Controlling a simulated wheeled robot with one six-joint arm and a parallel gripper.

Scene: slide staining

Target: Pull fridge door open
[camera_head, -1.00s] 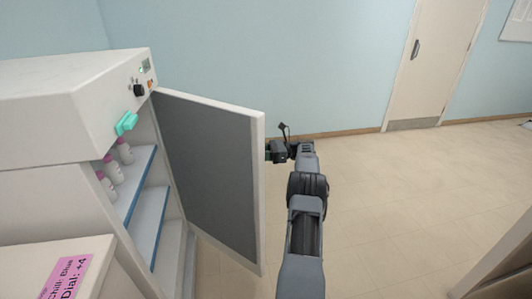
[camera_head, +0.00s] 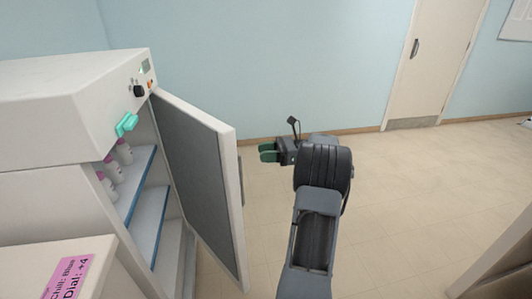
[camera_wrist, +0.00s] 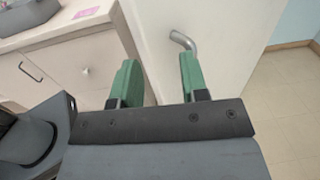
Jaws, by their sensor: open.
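The fridge (camera_head: 60,110) stands at the left in the head view, with its door (camera_head: 200,175) swung wide open and the dark inner panel showing. A grey handle (camera_head: 241,180) shows at the door's outer edge. In the wrist view the grey bent handle (camera_wrist: 183,41) sits on the white door face (camera_wrist: 215,60), ahead of the fingers. My gripper (camera_head: 267,151) is open and empty, to the right of the door and apart from it. Its green fingers show in the wrist view (camera_wrist: 158,80), with the handle beyond them and not between them.
Pink-capped bottles (camera_head: 113,170) stand on the fridge's blue-edged shelf (camera_head: 145,180). A counter with a pink label (camera_head: 68,275) is at the lower left. The floor (camera_head: 400,200) to the right is clear, up to a closed room door (camera_head: 425,70).

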